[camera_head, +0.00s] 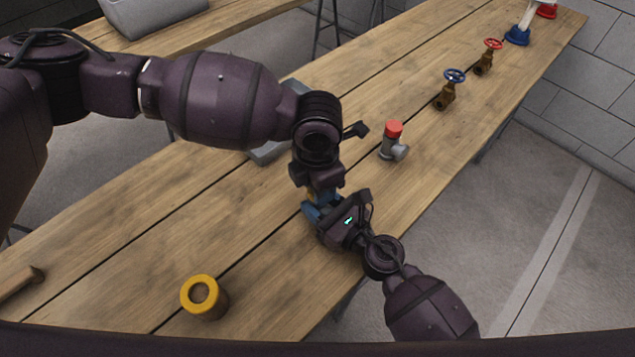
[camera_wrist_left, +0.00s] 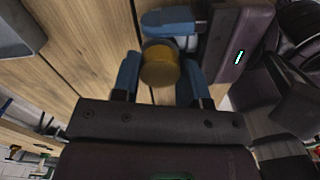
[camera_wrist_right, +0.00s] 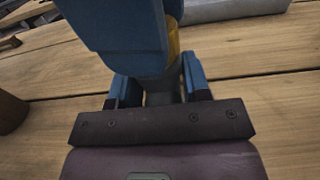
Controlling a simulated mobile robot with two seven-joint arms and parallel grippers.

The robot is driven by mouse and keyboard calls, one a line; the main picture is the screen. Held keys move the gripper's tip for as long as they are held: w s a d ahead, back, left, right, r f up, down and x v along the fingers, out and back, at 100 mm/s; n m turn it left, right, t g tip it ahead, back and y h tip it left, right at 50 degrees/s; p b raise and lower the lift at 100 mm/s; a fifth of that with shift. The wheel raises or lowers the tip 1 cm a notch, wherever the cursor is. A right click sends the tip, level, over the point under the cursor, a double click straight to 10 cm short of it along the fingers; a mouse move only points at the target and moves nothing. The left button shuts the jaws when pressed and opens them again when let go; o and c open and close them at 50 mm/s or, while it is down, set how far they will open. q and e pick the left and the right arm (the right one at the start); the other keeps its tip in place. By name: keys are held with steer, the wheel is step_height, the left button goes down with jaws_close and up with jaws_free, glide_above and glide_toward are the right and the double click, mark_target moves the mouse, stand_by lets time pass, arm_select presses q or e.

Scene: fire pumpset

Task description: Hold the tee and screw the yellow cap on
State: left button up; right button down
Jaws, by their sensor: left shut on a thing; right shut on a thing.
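The yellow cap (camera_wrist_left: 160,66) is between the blue fingers of my left gripper (camera_wrist_left: 161,78), which is shut on it. In the head view only a sliver of yellow shows at the left gripper (camera_head: 314,194). The grey tee (camera_wrist_right: 163,92) is between the fingers of my right gripper (camera_wrist_right: 160,90), shut on it; it also shows in the left wrist view (camera_wrist_left: 187,43). The yellow cap (camera_wrist_right: 173,42) is right at the tee's end. The fingers hide the joint, so I cannot tell how far the cap is on. My right gripper (camera_head: 318,212) meets the left above the table.
A grey tee with a red cap (camera_head: 393,140) stands to the right on the wooden table (camera_head: 265,270). Brass valves with a blue wheel (camera_head: 455,76) and a red wheel (camera_head: 493,44) stand further back. A brown cylinder with a yellow rim (camera_head: 203,296) stands front left.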

arm_select(q)
steer(key=m, duration=0.3)
steer(key=o, duration=0.9)
steer(key=shift+r, duration=0.1)
